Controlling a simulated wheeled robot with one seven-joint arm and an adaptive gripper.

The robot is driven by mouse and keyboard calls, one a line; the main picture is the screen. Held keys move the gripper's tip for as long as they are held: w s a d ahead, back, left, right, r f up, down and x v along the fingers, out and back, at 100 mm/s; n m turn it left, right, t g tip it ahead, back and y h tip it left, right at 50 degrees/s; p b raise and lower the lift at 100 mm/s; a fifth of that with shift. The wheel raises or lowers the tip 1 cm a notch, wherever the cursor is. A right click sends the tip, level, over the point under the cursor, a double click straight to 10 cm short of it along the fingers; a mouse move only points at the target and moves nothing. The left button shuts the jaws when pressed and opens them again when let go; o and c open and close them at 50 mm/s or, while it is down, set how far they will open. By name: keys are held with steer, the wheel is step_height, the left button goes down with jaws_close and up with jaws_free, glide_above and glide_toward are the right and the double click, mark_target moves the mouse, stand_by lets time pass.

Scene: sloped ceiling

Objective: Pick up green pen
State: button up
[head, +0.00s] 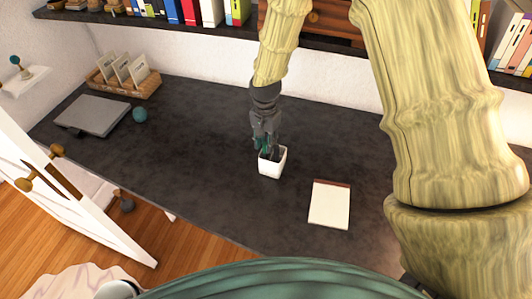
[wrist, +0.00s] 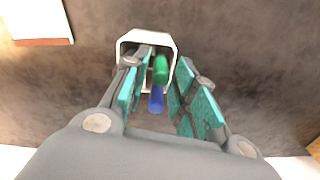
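The green pen (wrist: 161,69) stands in a white square cup, with its end between my fingers in the wrist view. A blue pen (wrist: 156,99) is beside it in the same cup, nearer the camera. The white cup (head: 271,166) stands on the dark desk in the head view and also shows in the wrist view (wrist: 133,38). My gripper (head: 266,143) is directly over the cup, pointing down. In the wrist view my gripper (wrist: 160,88) is open, with teal pads on both sides of the pens and a gap beside them. The pens are hidden in the head view.
A notepad (head: 330,205) lies on the dark desk (head: 200,135) right of the cup. A laptop (head: 94,115), a teal ball (head: 140,114) and a wooden organizer (head: 130,87) are at the left. A bookshelf (head: 190,26) runs above the desk's back. The desk left of the cup is clear.

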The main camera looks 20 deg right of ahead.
steer(key=shift+f+p, duration=0.5)
steer(key=shift+f, duration=0.9)
steer(key=shift+c, duration=0.3)
steer(key=c, duration=0.5)
steer(key=shift+s+r+b, duration=0.1)
steer(key=shift+r+b, duration=1.85)
steer(key=shift+r, duration=3.1)
